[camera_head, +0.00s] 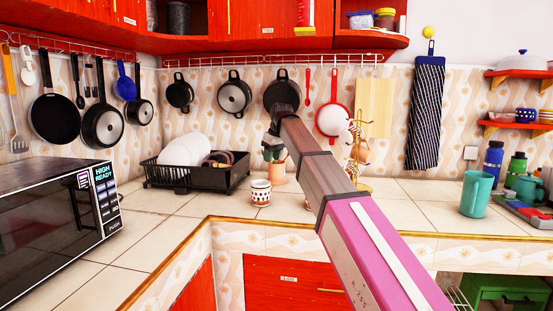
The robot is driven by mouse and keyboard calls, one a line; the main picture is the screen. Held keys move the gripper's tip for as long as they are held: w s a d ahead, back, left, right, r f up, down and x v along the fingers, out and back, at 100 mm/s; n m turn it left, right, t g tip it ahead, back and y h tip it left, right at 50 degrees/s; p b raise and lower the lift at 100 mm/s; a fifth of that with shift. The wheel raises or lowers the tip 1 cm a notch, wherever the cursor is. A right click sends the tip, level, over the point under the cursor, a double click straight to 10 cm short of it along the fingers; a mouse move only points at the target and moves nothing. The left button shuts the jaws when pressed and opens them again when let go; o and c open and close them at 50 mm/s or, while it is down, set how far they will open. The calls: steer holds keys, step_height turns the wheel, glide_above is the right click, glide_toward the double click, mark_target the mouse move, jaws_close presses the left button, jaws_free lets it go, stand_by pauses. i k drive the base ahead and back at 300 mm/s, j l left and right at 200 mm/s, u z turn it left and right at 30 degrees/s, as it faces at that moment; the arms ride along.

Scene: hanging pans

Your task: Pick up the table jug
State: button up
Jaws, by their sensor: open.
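A tall teal jug (476,194) with a handle on its right stands upright on the right part of the tiled counter. It looks like the table jug. My gripper (271,157) is far to its left, at the end of my outstretched arm, above the back of the counter. It is small and dark in this view and points downward. I see nothing held in it; it is open and well apart from the jug. A terracotta-coloured pot (277,172) stands just below or behind my gripper, and I cannot tell the gap.
A patterned cup (261,192) and a black dish rack (183,180) are left of my arm. A mug stand (362,184) is behind it. Bottles (494,160) and another teal vessel (526,186) stand near the jug. The counter left of the jug is clear.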

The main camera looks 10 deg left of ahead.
mark_target(477, 185)
steer(key=u, duration=0.6)
steer(key=k+l, duration=0.3)
steer(key=l, duration=0.15)
steer(key=k+l, duration=0.3)
steer(key=l, duration=0.15)
steer(key=k+l, duration=0.35)
steer(key=l+z, duration=0.05)
steer(key=l, duration=0.05)
